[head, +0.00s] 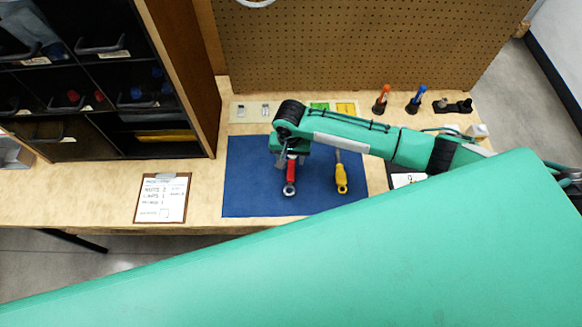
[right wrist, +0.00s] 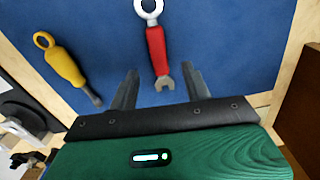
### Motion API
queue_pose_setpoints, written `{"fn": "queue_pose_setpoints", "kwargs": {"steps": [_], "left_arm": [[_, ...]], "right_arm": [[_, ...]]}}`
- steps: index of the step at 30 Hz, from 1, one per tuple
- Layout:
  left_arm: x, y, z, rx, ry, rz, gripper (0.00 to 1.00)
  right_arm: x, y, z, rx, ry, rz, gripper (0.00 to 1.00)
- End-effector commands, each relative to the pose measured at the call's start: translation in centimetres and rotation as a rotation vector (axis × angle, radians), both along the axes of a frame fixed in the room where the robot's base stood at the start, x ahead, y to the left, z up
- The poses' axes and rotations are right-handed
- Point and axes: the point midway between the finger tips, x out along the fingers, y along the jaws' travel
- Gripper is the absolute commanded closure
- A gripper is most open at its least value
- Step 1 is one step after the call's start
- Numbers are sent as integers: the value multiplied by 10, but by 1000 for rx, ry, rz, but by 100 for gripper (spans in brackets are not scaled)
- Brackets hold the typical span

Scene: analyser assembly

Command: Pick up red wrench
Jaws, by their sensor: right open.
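The red wrench (head: 291,171) lies on the blue mat (head: 250,190), its ring end toward the front edge of the table. In the right wrist view the red wrench (right wrist: 156,48) has its open-jaw end between and just beyond the fingertips. My right gripper (right wrist: 158,77) is open and empty, with a finger on either side of that end. In the head view my right arm reaches in from the right, and its wrist hides the far end of the wrench. My left gripper is not in view.
A yellow screwdriver (head: 341,178) lies on the mat right of the wrench. A clipboard (head: 162,198) lies left of the mat. A dark cabinet (head: 180,90) stands at the left, and a pegboard (head: 370,40) stands behind. An orange-handled tool (head: 381,98) and a blue-handled tool (head: 418,98) stand at the back.

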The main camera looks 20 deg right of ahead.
Motion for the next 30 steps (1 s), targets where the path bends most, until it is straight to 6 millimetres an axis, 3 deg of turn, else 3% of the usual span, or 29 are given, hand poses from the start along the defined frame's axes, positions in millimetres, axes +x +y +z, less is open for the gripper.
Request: {"fn": "queue_pose_setpoints", "kwargs": {"steps": [11, 18, 26, 30], "left_arm": [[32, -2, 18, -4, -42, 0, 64], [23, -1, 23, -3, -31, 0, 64], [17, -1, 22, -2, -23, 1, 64], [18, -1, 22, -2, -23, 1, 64]], "right_arm": [[0, -2, -31, -2, 1, 1, 51], [0, -3, -58, 0, 0, 1, 51], [0, -3, -62, 1, -1, 1, 51], [0, -3, -61, 1, -1, 1, 74]]}}
